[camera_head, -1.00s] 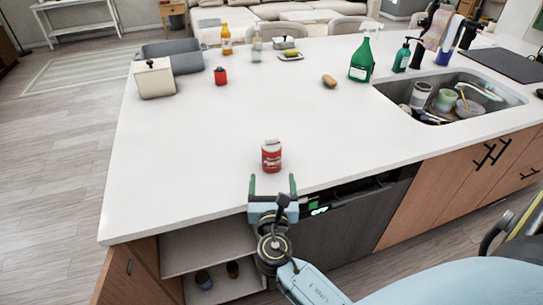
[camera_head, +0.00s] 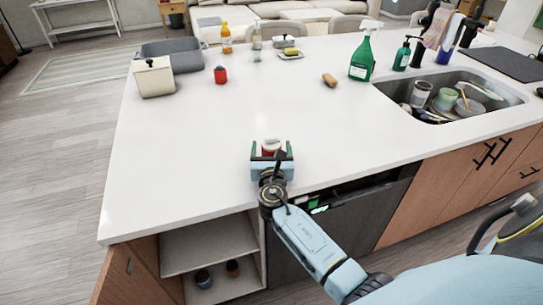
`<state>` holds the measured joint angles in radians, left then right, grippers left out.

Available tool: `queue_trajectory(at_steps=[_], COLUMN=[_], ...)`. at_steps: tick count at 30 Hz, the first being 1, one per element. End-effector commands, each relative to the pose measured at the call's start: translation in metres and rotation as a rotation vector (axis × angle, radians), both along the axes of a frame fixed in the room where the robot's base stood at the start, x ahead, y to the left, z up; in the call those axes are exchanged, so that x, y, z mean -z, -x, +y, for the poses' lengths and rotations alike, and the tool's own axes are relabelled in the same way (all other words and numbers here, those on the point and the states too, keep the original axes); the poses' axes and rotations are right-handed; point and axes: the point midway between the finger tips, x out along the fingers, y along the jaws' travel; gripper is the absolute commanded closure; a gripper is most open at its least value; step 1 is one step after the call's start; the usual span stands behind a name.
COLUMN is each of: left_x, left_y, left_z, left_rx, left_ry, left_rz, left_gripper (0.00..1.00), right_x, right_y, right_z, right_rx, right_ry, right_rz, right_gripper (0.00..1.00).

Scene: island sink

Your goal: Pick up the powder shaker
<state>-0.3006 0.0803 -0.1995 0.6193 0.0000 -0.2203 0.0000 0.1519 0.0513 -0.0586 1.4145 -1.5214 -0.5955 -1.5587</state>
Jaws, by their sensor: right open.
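The powder shaker, a small red jar with a white lid (camera_head: 271,145), stands upright on the white island counter near its front edge. My right gripper (camera_head: 271,152) is open, with one green-tipped finger on each side of the shaker. The gripper body hides the shaker's lower part, and I cannot tell whether the fingers touch it. My left gripper is not in view.
A green spray bottle (camera_head: 363,58) and the sink (camera_head: 385,88) with dishes lie right. The counter around the shaker is clear.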

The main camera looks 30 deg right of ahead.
Motion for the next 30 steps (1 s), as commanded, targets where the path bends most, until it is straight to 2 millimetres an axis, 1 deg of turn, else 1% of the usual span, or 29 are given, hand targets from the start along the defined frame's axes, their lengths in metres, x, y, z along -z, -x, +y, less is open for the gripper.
queue_trajectory(at_steps=[5,17,23,25,29,30], left_x=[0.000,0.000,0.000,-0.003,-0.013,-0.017], left_y=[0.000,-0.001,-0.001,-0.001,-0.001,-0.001], left_z=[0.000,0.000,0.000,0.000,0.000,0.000], left_rx=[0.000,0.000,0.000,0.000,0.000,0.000], left_ry=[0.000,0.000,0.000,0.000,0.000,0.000], left_rz=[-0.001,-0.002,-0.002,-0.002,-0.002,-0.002], left_gripper=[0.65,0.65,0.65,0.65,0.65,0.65], right_x=[0.000,0.000,-0.001,-0.005,-0.025,-0.034], right_y=[0.000,0.000,0.000,0.000,0.000,0.000], right_z=[0.000,0.000,0.000,0.000,0.000,0.000], right_rx=[0.000,0.000,0.000,0.000,0.000,0.000], right_ry=[0.000,0.000,0.000,-0.001,-0.001,-0.001], right_rz=[0.000,0.000,-0.002,-0.003,-0.004,-0.005], right_gripper=[0.23,0.75,0.76,0.76,0.76,0.76])
